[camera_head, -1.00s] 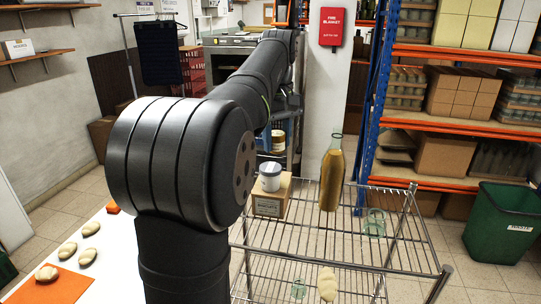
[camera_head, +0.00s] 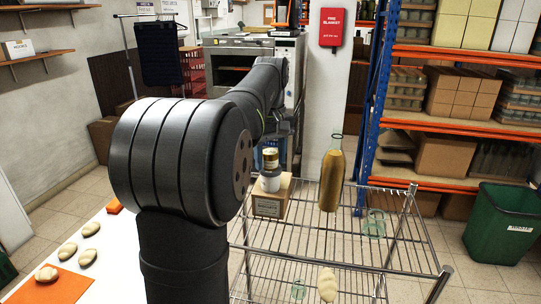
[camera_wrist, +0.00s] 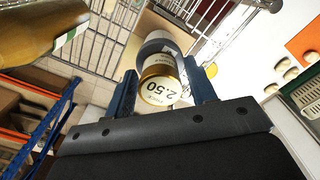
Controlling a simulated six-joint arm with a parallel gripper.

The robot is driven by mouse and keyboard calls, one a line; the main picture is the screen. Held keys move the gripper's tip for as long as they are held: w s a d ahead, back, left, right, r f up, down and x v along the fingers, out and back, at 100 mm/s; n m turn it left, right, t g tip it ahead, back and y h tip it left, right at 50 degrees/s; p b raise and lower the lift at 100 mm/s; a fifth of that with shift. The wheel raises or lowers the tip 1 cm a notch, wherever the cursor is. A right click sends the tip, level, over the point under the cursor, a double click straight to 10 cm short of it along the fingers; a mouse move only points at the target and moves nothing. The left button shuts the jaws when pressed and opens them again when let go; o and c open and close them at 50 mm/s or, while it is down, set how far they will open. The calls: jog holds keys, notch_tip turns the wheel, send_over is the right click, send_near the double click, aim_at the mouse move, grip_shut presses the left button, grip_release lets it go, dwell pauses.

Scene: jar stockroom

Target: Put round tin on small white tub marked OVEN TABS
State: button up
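The round tin (camera_head: 271,161), gold with a pale label, is upright directly above the small white tub (camera_head: 270,184) in the head view. I cannot tell whether it rests on the tub or hangs just over it. In the wrist view the tin (camera_wrist: 162,88) shows its end marked 2.50, and the pale tub (camera_wrist: 158,45) is beyond it.
The box sits on a wire rack (camera_head: 315,239). A tall amber bottle (camera_head: 331,180) stands to its right, with a greenish glass (camera_head: 374,224) further right. A white table (camera_head: 113,262) with pale round pieces is at left.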

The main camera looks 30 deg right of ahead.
aim_at(270, 152)
jog(key=shift+o, duration=0.5)
jog(key=shift+r, duration=0.1)
notch_tip(270, 152, up, 12)
dwell(0.5)
notch_tip(270, 152, down, 12)
jog(key=shift+r, duration=0.9)
jog(key=shift+f, duration=0.1)
